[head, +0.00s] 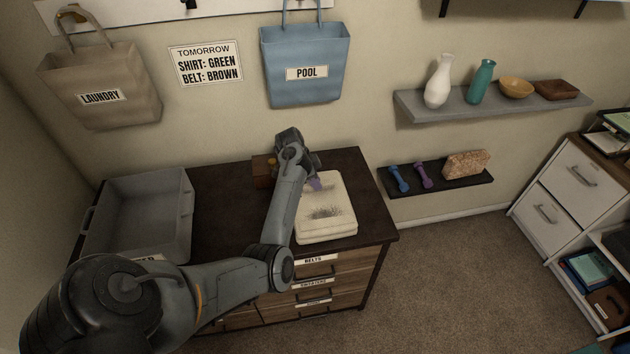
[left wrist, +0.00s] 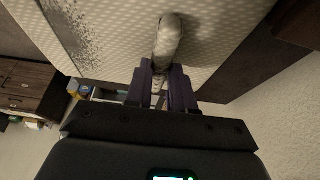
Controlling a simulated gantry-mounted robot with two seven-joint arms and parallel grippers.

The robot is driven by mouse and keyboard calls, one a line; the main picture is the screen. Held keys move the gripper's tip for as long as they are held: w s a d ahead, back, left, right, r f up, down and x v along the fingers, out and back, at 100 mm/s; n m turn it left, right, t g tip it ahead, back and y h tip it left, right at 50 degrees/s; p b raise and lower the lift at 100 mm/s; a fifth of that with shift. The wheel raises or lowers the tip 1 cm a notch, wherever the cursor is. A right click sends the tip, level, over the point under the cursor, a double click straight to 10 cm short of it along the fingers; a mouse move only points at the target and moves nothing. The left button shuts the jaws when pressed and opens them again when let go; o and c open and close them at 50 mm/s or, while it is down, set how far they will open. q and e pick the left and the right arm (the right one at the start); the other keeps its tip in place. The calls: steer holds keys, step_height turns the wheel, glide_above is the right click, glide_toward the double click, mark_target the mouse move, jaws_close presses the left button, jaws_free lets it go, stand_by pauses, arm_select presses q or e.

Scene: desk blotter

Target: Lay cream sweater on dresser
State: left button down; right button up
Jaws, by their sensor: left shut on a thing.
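The cream sweater (head: 318,229), folded into a thick pad with a dark grey speckled patch, shows at the right part of the dark dresser top (head: 225,210). It looks level, but I cannot tell whether its whole underside touches the wood. My left gripper (head: 316,184) is at the sweater's far left part, with purple fingertips. In the left wrist view, the left gripper (left wrist: 161,82) is shut on a pinched fold of the textured sweater (left wrist: 120,30). My left arm hides part of the dresser top. My right gripper is not in view.
A grey bin (head: 137,215) stands at the dresser's left. A small wooden box (head: 264,172) sits behind my forearm. Laundry (head: 100,85) and pool (head: 305,65) bags hang above. A shelf with vases (head: 490,100) and a lower shelf with dumbbells (head: 435,185) are at right.

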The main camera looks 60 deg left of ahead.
arm_select(q)
steer(key=c, duration=1)
jaws_free()
steer(key=shift+f, duration=0.1)
steer(key=v, duration=1.2)
steer(key=d+f+y, duration=0.1)
steer(key=d, duration=0.1)
steer(key=s+d+f+g+y, duration=0.1)
steer(key=d+f, duration=0.1)
steer(key=d, duration=0.1)
steer(key=s+d+f+y, duration=0.1)
steer(key=d+f, duration=0.1)
steer(key=d, duration=0.1)
steer(key=shift+s+f+n+g+y, duration=0.2)
steer(key=shift+f+n+g+y, duration=0.1)
steer(key=shift+n+g, duration=0.1)
steer(key=s+d+f, duration=0.2)
steer(key=s+d, duration=0.3)
steer(key=d, duration=0.6)
steer(key=s+d+f+h, duration=0.1)
steer(key=s+d, duration=0.4)
steer(key=d, duration=0.6)
steer(key=s+d+f+n+t+h, duration=0.1)
steer(key=s+d+f, duration=0.2)
steer(key=d, duration=0.7)
steer(key=shift+s+d, duration=0.2)
steer(key=shift+s, duration=0.4)
steer(key=shift+s+d, duration=0.2)
steer(key=shift+s, duration=0.35)
